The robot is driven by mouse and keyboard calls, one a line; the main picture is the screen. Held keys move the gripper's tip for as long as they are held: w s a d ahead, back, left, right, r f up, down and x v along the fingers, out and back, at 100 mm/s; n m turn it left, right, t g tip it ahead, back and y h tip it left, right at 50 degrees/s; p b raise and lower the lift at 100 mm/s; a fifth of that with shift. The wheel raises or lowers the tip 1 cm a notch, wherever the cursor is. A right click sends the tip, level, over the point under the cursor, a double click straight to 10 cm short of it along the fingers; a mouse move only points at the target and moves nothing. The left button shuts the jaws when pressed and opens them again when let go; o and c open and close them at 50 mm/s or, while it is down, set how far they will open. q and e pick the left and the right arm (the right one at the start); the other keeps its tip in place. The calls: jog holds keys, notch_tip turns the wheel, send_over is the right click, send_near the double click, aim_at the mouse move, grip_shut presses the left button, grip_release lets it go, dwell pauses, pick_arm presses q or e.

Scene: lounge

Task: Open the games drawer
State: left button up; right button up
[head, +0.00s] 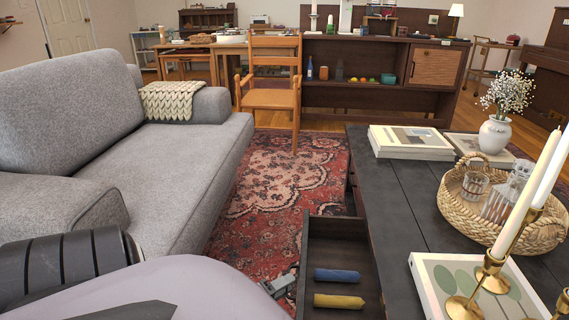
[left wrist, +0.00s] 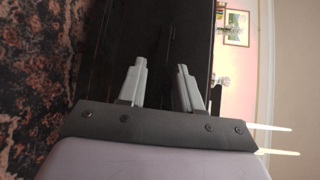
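A dark wooden drawer (head: 340,233) stands pulled out from the left side of the black coffee table (head: 400,215). A blue piece (head: 337,275) and a yellow piece (head: 339,301) lie inside it. My left gripper (head: 281,285) is just left of the drawer's front, close to it; whether they touch is unclear. In the left wrist view the two fingers (left wrist: 161,75) are apart, with dark wood beyond them and nothing clearly held between. The drawer's handle cannot be made out. My right gripper is out of view.
A grey sofa (head: 185,150) stands to the left, with red patterned rug (head: 262,200) between it and the table. Books (head: 410,142), a woven tray (head: 458,225), a vase (head: 495,134) and candlesticks (head: 497,255) crowd the tabletop. A wooden chair (head: 270,95) stands farther back.

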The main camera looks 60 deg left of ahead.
pick_arm(q)
jog(key=s+r+p, duration=0.1)
jog(key=s+p, duration=0.1)
jog(key=s, duration=0.5)
jog(key=shift+d, duration=0.35)
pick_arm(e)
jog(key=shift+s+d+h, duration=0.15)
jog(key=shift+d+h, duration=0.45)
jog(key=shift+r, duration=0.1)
